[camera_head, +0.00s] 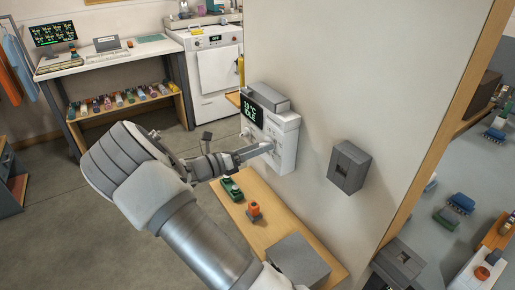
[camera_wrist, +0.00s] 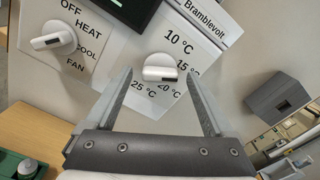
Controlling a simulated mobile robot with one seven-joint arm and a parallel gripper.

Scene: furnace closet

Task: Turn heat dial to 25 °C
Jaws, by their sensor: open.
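A white thermostat box (camera_head: 284,145) is fixed to the wall, with a dark display (camera_head: 251,109) in green text that seems to read 19 °C and IDLE. In the wrist view the white heat dial (camera_wrist: 160,67) sits among marks for 10, 15, 20 and 25 °C. Its bar handle lies nearly level, its right end near the 15 and 20 °C marks. My gripper (camera_wrist: 160,80) is open, one finger on each side of the dial; contact is not clear. In the head view my gripper (camera_head: 262,152) is at the thermostat's front and hides the dial.
A mode knob (camera_wrist: 55,39) with OFF, HEAT, COOL and FAN marks is left of the dial. A grey wall box (camera_head: 348,166) is to the right. A wooden shelf (camera_head: 281,222) below holds a green item (camera_head: 231,188) and an orange item (camera_head: 254,211).

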